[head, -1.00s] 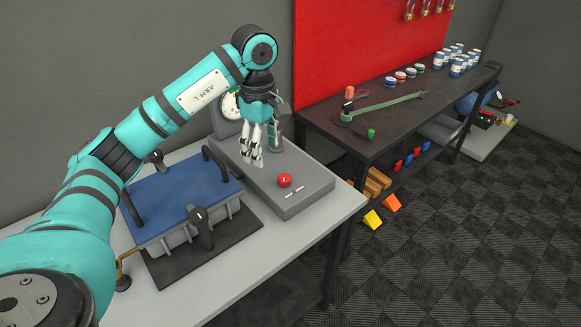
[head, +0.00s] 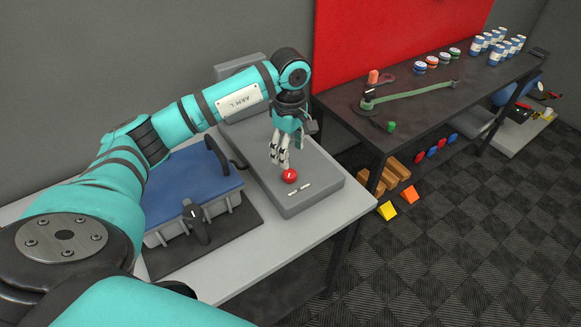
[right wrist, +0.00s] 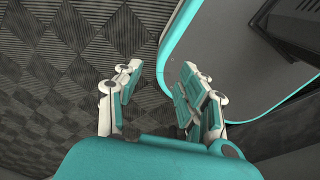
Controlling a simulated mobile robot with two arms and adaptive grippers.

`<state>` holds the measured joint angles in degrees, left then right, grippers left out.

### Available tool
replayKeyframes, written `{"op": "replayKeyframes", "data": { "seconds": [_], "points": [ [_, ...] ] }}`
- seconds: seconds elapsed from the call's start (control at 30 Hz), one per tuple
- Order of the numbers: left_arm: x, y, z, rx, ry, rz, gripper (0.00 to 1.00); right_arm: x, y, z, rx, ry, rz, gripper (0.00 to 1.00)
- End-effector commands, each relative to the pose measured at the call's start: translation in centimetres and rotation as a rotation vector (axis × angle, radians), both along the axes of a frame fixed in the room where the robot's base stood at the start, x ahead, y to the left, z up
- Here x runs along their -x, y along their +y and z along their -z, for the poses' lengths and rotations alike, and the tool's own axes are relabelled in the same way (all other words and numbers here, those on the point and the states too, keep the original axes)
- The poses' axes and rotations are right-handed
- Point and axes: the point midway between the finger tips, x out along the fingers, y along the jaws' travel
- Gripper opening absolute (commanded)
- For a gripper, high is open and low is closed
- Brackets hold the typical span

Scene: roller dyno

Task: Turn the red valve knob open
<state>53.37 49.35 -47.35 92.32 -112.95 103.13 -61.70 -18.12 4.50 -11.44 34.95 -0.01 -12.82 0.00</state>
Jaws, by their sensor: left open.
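The red valve knob (head: 290,176) is a small round knob with a white mark, on top of a grey panel box (head: 318,193) on the light table. My left gripper (head: 279,163) points down just above and behind the knob, slightly to its left. Its fingers are open and empty. In the head view the fingertips come close to the knob; I cannot tell whether they touch it. My right gripper (right wrist: 152,90) shows in the right wrist view with its fingers apart and nothing between them.
A blue-lidded box (head: 190,185) with dark handles and latch stands left of the panel. A dark bench (head: 440,100) to the right carries a green wrench (head: 410,95) and several cans. Orange and yellow blocks (head: 388,211) sit below it. Checkered floor is open at right.

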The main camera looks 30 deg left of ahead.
Motion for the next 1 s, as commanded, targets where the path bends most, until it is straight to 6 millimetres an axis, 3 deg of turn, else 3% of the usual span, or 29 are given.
{"op": "replayKeyframes", "data": {
  "seconds": [0.2,0.4,0.83,1.0],
  "points": [
    [0.1,-0.1,4.5,0.001,0.004,0.0,0.59,-2.1,0.1,-1.4,-0.003,-0.031,0.0,0.4],
    [0.0,-0.1,7.2,0.002,0.001,-0.001,0.59,-3.0,0.2,-2.0,-0.005,-0.047,0.0,0.4],
    [0.0,0.0,8.2,0.0,-0.001,0.0,0.57,-1.6,0.1,-2.0,-0.002,-0.024,-0.001,0.4],
    [0.0,0.0,8.2,0.0,-0.001,0.0,0.35,-1.6,0.0,-2.0,-0.001,-0.024,-0.001,0.4]
  ]
}}
